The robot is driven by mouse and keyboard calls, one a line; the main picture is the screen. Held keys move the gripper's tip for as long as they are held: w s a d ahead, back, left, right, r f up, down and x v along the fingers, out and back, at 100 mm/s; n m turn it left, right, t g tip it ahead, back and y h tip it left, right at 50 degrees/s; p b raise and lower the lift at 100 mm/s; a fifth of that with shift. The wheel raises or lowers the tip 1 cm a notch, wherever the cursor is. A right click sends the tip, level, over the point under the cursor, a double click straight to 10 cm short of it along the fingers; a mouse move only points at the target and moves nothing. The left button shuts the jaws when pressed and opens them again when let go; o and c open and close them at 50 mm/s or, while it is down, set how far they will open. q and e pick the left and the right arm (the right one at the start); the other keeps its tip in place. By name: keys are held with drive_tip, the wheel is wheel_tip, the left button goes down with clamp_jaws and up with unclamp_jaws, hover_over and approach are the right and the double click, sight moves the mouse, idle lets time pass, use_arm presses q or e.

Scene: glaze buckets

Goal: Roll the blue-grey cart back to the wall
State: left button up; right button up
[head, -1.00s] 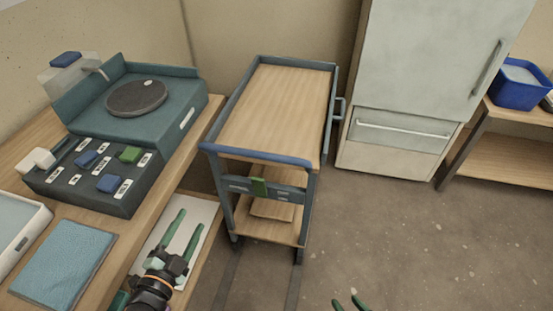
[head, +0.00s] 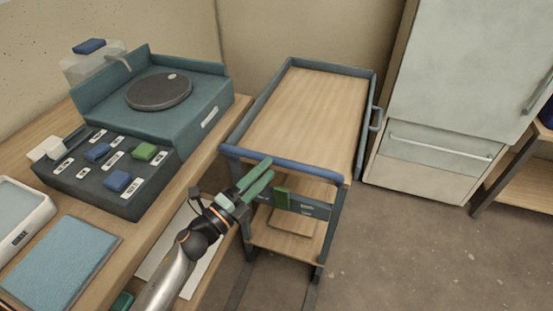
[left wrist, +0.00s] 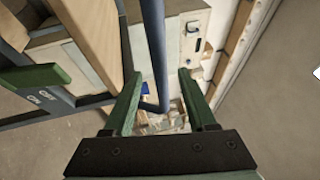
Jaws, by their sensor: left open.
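The blue-grey cart (head: 305,105) has a wooden top, a lower wooden shelf and a blue handle bar (head: 300,166) along its near edge. Its far end is close to the back wall. My left gripper (head: 267,168) is open at the handle, its green fingers overlapping the bar in the head view. In the left wrist view a dark blue bar of the cart (left wrist: 153,50) runs between the open fingers (left wrist: 160,78); I cannot tell whether they touch it. A green tab (head: 281,198) sits on the cart's front panel. My right gripper is out of view.
A wooden bench (head: 212,150) with a teal wheel unit (head: 195,118) and a dark button panel (head: 70,178) stands close along the cart's left. A pale cabinet (head: 440,100) stands to its right. Open floor (head: 420,245) lies in front and right.

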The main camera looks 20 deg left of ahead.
sight(276, 165)
use_arm(q)
drive_tip(key=shift+x, duration=2.25)
clamp_jaws()
